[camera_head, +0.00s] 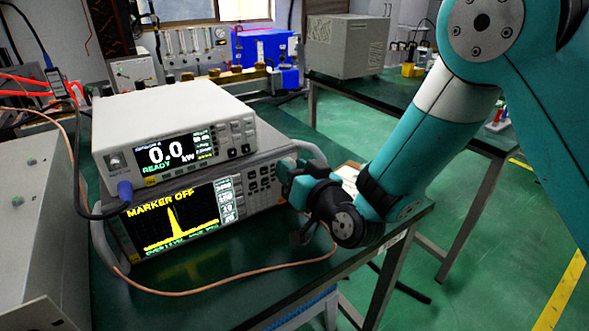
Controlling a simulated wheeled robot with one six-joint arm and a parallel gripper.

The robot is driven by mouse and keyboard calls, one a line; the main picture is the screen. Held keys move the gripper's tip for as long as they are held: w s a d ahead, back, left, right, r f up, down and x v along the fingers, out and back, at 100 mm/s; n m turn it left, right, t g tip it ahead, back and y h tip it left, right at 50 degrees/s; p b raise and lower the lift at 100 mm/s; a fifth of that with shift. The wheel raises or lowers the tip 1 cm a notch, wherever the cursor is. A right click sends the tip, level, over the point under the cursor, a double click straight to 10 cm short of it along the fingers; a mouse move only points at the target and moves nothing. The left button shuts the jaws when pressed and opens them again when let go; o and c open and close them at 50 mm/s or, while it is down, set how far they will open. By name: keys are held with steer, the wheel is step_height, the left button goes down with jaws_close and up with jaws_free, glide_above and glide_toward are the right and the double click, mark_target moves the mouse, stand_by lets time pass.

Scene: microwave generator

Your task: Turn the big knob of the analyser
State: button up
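The analyser (178,218) is the lower, larger instrument on the green bench. Its screen shows a yellow peak and the words "MARKER OFF". Its right front, where buttons give way to my gripper, is partly covered. I cannot see the big knob; my gripper and wrist hide that area. My gripper (300,187) is at the right end of the analyser's front panel, close to it. Its fingertips are too small and overlapped to show whether they are open or shut, or whether they touch anything.
A white power meter (178,140) reading "0.0 kW READY" stands on the analyser. An orange cable (230,280) runs along the bench front. A grey cabinet (40,220) stands at left. Another bench with a grey box (345,45) is behind. Green floor is open at right.

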steer(key=m, duration=0.4)
stand_by(0.3)
steer(key=o, duration=0.7)
steer(key=shift+c, duration=0.2)
